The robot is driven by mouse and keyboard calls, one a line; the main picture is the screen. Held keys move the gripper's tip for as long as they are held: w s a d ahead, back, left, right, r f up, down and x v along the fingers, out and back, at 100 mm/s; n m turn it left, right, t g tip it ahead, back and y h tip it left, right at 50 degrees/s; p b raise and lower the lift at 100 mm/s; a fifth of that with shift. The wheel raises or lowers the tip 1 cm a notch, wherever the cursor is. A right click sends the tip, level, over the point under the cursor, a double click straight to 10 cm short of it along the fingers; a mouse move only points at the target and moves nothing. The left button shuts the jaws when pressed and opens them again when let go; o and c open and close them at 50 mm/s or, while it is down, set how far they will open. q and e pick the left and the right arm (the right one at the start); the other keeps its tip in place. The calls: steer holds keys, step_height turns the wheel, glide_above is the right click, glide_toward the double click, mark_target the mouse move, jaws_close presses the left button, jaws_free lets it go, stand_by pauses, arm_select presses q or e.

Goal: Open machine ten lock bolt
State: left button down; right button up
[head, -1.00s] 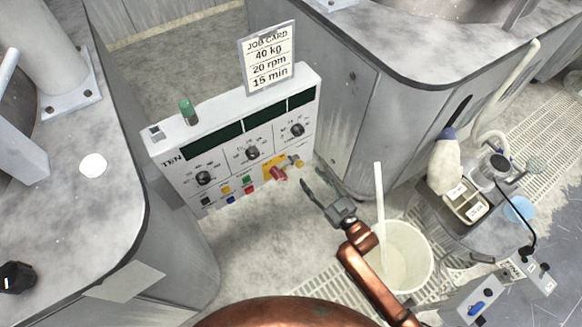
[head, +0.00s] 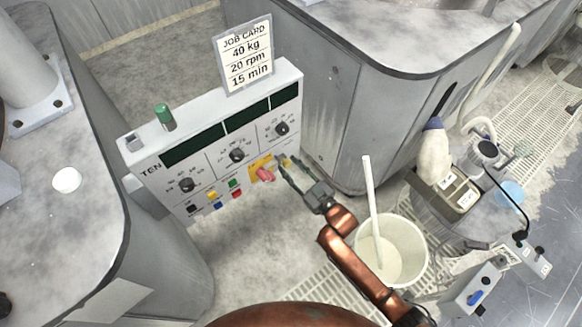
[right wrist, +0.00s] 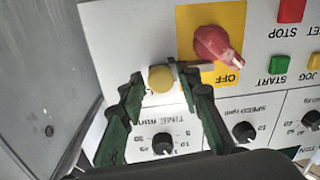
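The panel marked TEN (head: 150,148) stands at the left middle of the head view. Its red rotary switch (head: 265,175) sits on a yellow plate; in the right wrist view the switch (right wrist: 215,45) is beside the word OFF. A grey bolt (right wrist: 195,66) with a round yellow knob (right wrist: 160,78) lies at the plate's edge by the switch. My right gripper (head: 284,169) is open at the panel. In the right wrist view its fingertips (right wrist: 162,82) are on either side of the knob; I cannot tell whether they touch it. My left gripper is out of view.
A job card (head: 244,56) stands on the panel's top, with a green lamp (head: 164,117) to its left. Dials and coloured buttons are close to the switch. A white bucket (head: 408,240) with a stick stands near my right arm. Grey machine bodies flank the panel.

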jaws_close()
steer(key=shift+w+d, duration=0.1)
stand_by(0.3)
steer(key=w+d, duration=0.2)
steer(key=d, duration=0.1)
steer(key=shift+w+d, duration=0.25)
steer(key=shift+o, duration=0.8)
jaws_free()
steer(key=shift+d, duration=0.1)
steer(key=shift+o, duration=0.8)
